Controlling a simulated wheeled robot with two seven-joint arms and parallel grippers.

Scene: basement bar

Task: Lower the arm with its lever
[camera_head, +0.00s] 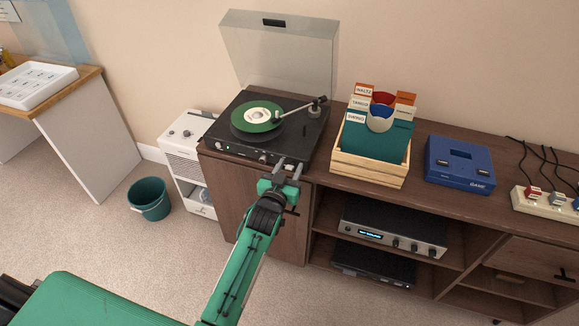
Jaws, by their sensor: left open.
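The record player (226,141) sits on the left end of the brown cabinet, its clear lid standing open. A green record (243,121) with a pale label lies on its platter. The tonearm (297,110) reaches from its pivot at the right; its head is at the record's right edge. I cannot tell whether the needle touches the record. The lever is too small to make out beside the tonearm's dark base (317,104). My left gripper (289,167) is open and empty at the player's front right edge, short of the tonearm. My right gripper is not in view.
Right of the player stand a wooden record crate (368,169), a blue case (459,165) and a power strip (545,204) with cables. An amplifier (392,228) is on the shelf below. The open lid (280,52) rises behind the player.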

